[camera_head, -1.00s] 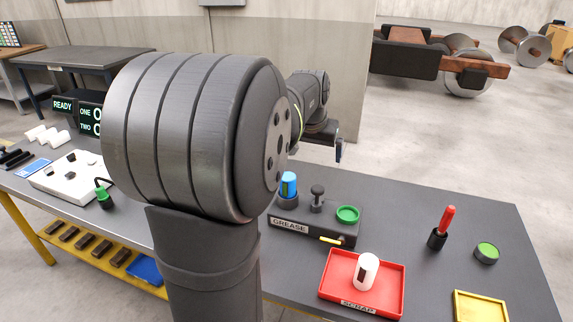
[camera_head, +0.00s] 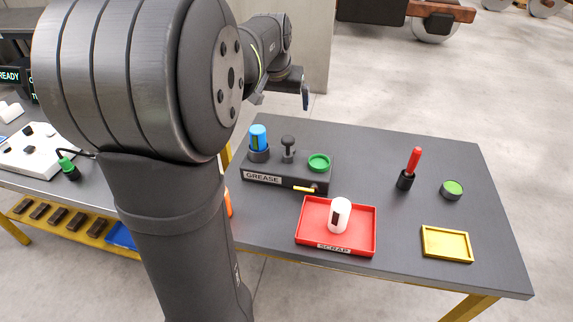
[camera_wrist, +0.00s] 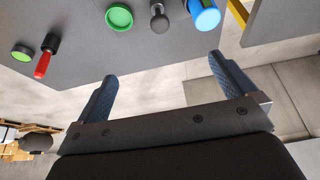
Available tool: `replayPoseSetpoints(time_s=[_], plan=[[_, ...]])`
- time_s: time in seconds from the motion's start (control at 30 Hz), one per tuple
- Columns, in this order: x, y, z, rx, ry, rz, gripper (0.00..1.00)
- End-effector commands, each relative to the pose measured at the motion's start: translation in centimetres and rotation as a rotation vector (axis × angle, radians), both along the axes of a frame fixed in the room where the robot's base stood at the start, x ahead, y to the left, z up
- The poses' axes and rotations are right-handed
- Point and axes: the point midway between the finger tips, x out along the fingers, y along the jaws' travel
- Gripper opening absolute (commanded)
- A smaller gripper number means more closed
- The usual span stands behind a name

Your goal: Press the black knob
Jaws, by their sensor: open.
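The black knob (camera_head: 288,145) stands upright on the dark grease block (camera_head: 262,180), between a blue cylinder (camera_head: 258,138) and a green round cup (camera_head: 319,161). In the wrist view the knob (camera_wrist: 158,14) shows at the top edge, between the green cup (camera_wrist: 119,17) and the blue cylinder (camera_wrist: 205,12). My gripper (camera_wrist: 162,68) is open and empty, its two blue-grey fingers well apart. In the head view my gripper (camera_head: 299,93) is held above and beyond the far edge of the table, apart from the knob. Part of it is hidden by my arm.
On the table (camera_head: 375,160) are a red scrap tray (camera_head: 362,235) with a white cylinder (camera_head: 339,214), a red-handled tool (camera_head: 412,165), a green-topped round tin (camera_head: 452,190) and a yellow tray (camera_head: 446,258). A white panel (camera_head: 30,150) stands at left.

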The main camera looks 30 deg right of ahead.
Motion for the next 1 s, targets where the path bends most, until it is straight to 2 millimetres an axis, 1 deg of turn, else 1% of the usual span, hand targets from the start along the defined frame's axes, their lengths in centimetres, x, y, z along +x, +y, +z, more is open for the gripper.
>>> replayPoseSetpoints(time_s=[0.37, 0.4, 0.57, 0.6, 0.67, 0.8, 0.87, 0.9, 1.0], plan=[[0.0, 0.0, 0.0, 0.000, 0.000, 0.000, 1.00], [0.0, 0.0, 0.0, 0.000, 0.000, 0.000, 0.98], [0.5, -0.5, -0.3, 0.012, 0.013, 0.000, 0.67], [0.8, -0.8, -0.4, 0.020, 0.021, -0.001, 0.59], [1.4, -1.3, -0.7, 0.034, 0.035, -0.001, 0.47], [2.4, -2.4, -1.3, 0.062, 0.063, -0.001, 0.20], [2.7, -2.6, -1.4, 0.071, 0.072, 0.000, 0.08], [2.8, -2.7, -1.5, 0.075, 0.075, 0.000, 0.00], [2.9, -2.9, -1.6, 0.080, 0.080, 0.000, 0.00]])
